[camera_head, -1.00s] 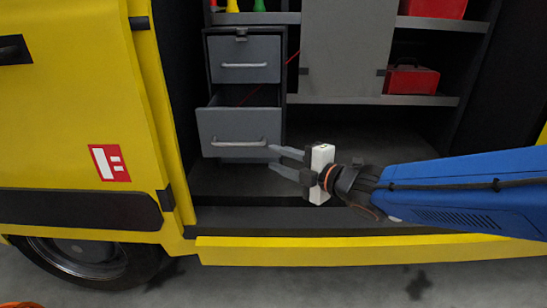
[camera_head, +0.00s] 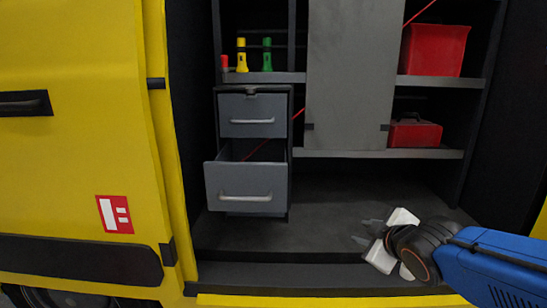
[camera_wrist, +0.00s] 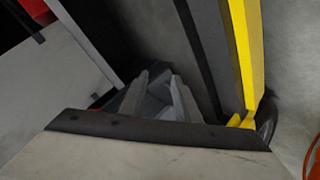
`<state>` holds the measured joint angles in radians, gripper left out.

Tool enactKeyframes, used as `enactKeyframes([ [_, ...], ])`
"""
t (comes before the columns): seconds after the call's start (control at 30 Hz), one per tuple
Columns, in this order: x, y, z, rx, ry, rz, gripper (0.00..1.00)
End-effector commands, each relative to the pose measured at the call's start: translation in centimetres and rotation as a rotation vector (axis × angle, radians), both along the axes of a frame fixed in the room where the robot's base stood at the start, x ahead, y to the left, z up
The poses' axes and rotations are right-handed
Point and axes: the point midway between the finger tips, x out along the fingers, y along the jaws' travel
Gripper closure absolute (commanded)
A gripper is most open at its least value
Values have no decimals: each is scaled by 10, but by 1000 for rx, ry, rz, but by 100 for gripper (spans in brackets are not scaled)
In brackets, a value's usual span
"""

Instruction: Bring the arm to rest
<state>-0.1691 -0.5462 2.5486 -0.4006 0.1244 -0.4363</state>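My gripper (camera_head: 366,232) is at the lower right of the head view, low over the dark van floor, to the right of the drawers and apart from them. Its two grey fingers stand apart with nothing seen between them, and the white gripper body is tilted. The blue arm link comes in from the right edge. In the wrist view the fingers are partly hidden behind the pale housing in front.
A grey drawer unit (camera_head: 250,103) has its lower drawer (camera_head: 247,188) pulled out. A grey panel (camera_head: 348,75) stands right of it. Red boxes (camera_head: 436,50) (camera_head: 414,134) sit on shelves. Yellow (camera_head: 242,57) and green (camera_head: 267,57) torches stand upper left. The yellow van door (camera_head: 70,170) is at left.

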Motion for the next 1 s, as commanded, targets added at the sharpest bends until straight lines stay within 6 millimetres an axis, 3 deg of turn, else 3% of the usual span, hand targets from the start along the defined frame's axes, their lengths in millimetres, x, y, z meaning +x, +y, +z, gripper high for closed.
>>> enactKeyframes([
  [0.1, -34, -33, -13, 117, 127, -189, 71],
  [0.2, -68, -51, -26, 224, 242, -344, 71],
  [0.33, -117, -63, -41, 358, 386, -525, 71],
  [0.5, -168, -62, -52, 488, 532, -689, 71],
  [0.7, -193, -58, -57, 546, 605, -762, 71],
  [1.0, -193, -58, -57, 547, 609, -765, 71],
])
